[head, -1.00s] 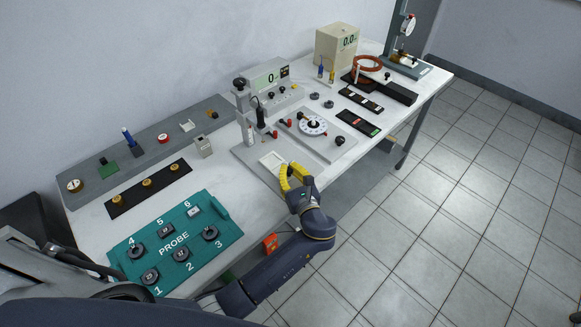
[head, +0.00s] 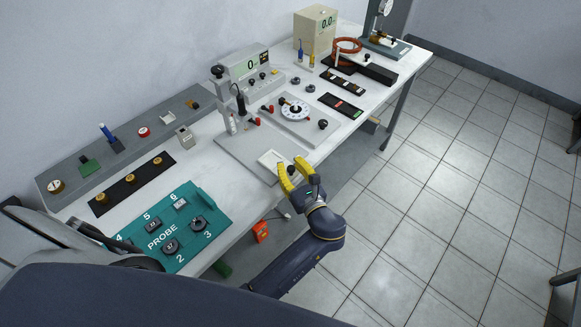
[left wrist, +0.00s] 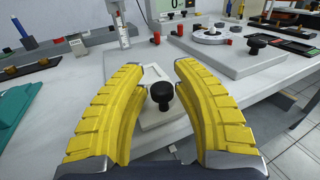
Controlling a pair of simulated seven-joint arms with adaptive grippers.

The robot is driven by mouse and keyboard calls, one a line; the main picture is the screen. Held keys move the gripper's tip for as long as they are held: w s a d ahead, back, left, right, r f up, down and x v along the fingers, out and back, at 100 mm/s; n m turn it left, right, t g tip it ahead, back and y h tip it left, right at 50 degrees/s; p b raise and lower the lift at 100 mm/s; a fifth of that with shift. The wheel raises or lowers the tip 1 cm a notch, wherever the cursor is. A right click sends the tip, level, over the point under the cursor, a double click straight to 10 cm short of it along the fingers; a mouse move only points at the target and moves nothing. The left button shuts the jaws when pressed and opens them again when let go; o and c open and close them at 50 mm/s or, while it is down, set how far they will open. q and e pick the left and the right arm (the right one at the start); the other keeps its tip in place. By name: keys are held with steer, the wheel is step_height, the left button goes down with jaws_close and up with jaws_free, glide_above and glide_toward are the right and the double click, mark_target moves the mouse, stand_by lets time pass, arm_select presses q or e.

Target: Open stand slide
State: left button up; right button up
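The stand has a grey base plate (head: 232,150) and an upright post (head: 224,100). A pale slide (head: 270,160) with a rectangular recess lies at the base's front edge; it also shows in the left wrist view (left wrist: 150,120). A black knob (left wrist: 160,93) stands on the slide's near end. My left gripper (head: 291,172) is open, its yellow fingers on either side of the knob. In the left wrist view, gaps show between the knob and both fingers (left wrist: 158,68). My right gripper is not in view.
A teal PROBE panel (head: 212,205) lies on the bench to the left. A plate with a white dial (head: 295,108) lies right of the stand. A meter box (head: 248,65) stands behind. An orange box (head: 261,231) hangs below the front edge. Tiled floor is open at right.

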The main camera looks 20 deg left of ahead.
arm_select(q)
steer(key=shift+o, duration=1.3)
steer(key=shift+f, duration=0.15)
steer(key=shift+s+d, duration=0.1)
steer(key=shift+d, duration=0.05)
steer(key=v, duration=0.7)
steer(key=shift+s+d, duration=0.1)
